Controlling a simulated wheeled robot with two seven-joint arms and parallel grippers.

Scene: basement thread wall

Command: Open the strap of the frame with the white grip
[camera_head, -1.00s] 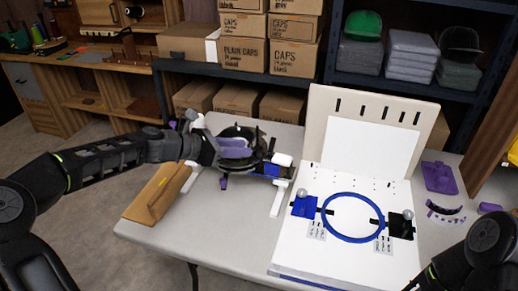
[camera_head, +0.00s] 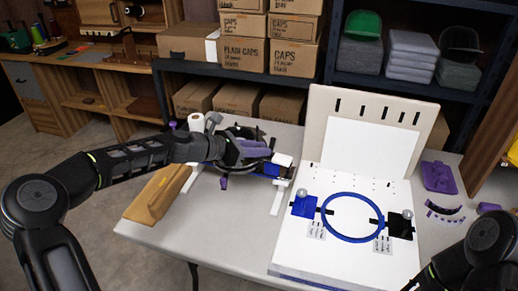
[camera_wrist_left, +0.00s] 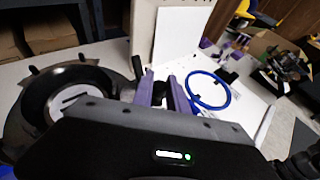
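The dark round frame (camera_head: 240,132) sits on the left half of the table, largely hidden behind my left gripper (camera_head: 266,149). A white grip (camera_head: 283,160) shows at its right end, beside a blue part (camera_head: 271,170). A white roll-shaped piece (camera_head: 196,122) shows at its back left. In the left wrist view the frame is a black ring (camera_wrist_left: 42,98) at the left. My left gripper (camera_wrist_left: 166,88) has purple fingers, parted, over the right side of the frame; I cannot make out the strap. My right gripper is out of view.
A white board (camera_head: 340,255) with a blue hoop (camera_head: 353,238) stands to the right. Purple parts (camera_head: 440,177) lie at the right. Boxes (camera_head: 242,60) fill the shelf behind.

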